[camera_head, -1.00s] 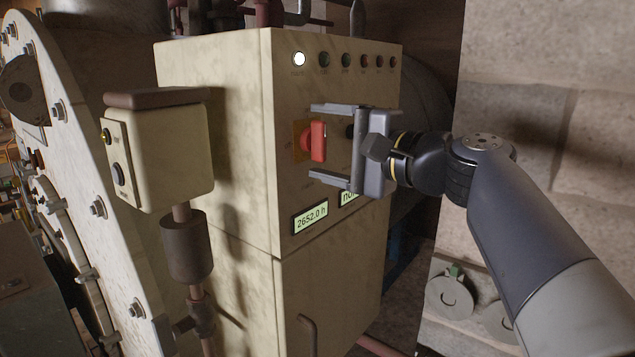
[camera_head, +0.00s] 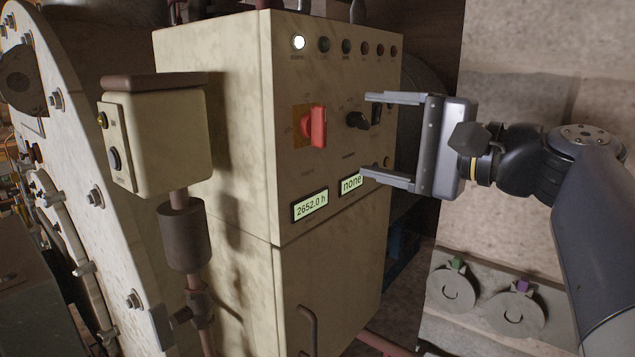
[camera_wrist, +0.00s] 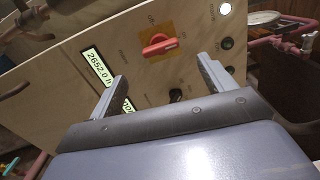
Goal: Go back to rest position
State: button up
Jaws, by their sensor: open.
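My gripper (camera_head: 380,138) is open and empty in the head view, in front of the right part of a cream control cabinet (camera_head: 225,140). It stands apart from the red switch handle (camera_head: 318,127), which sits on a yellow plate to the left of the jaws. In the wrist view the two fingers (camera_wrist: 160,85) are spread, and the red handle (camera_wrist: 160,45) lies beyond them with nothing gripped. A black knob (camera_head: 358,120) is on the panel just left of the fingertips.
A row of round lamps tops the panel, the leftmost lamp (camera_head: 298,42) lit white. A smaller cream box (camera_head: 160,140) on a pipe stands left of the cabinet. A stone wall (camera_head: 550,80) is behind my arm at the right. Two round grey fittings (camera_head: 458,290) sit lower right.

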aim_at(325, 128)
jog(key=p+x, duration=0.2)
jog(key=x, duration=0.6)
jog(key=shift+w+a+r, duration=0.1)
jog(key=shift+w+a, duration=0.05)
jog(key=shift+a, duration=0.1)
jog(key=shift+w+a+n, duration=0.1)
jog(key=shift+w+n, duration=0.05)
jog(key=shift+n, duration=0.15)
jog(key=n+b, duration=0.1)
jog(key=n, duration=0.1)
jog(key=shift+n, duration=0.4)
jog(key=n+b, duration=0.1)
jog(key=n, duration=0.4)
jog(key=n+p, duration=0.1)
jog(key=n, duration=0.5)
jog(key=shift+n+p, duration=0.55)
jog(key=shift+n, duration=0.95)
